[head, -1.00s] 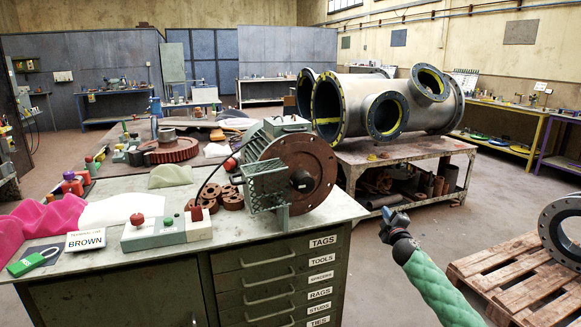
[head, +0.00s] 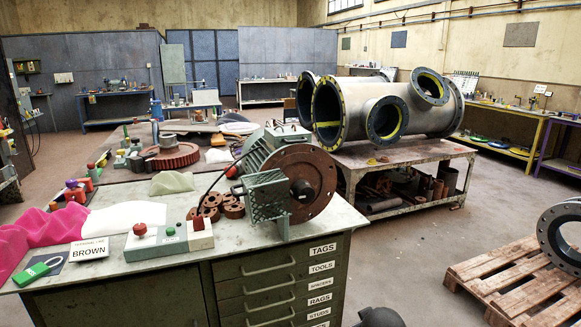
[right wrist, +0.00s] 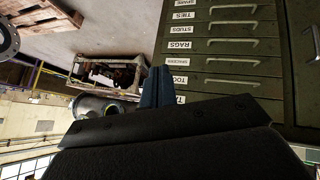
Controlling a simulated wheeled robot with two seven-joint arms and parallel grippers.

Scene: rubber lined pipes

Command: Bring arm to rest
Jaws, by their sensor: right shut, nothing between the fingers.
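My right gripper (right wrist: 158,88) shows in the right wrist view with its blue fingers together and nothing between them. It hangs in free air in front of the green drawer cabinet (right wrist: 218,55), apart from it. In the head view the right gripper's fingers are out of sight; only a dark rounded part that looks like my arm shows at the bottom edge. My left gripper is in neither view.
The workbench (head: 105,190) carries a motor (head: 275,150), a control box (head: 170,241) and a green padlock (head: 38,269). A large pipe (head: 345,112) lies on a metal table (head: 410,153). A wooden pallet (head: 505,275) with a flanged pipe (head: 562,240) is at right. The floor (head: 405,250) between is clear.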

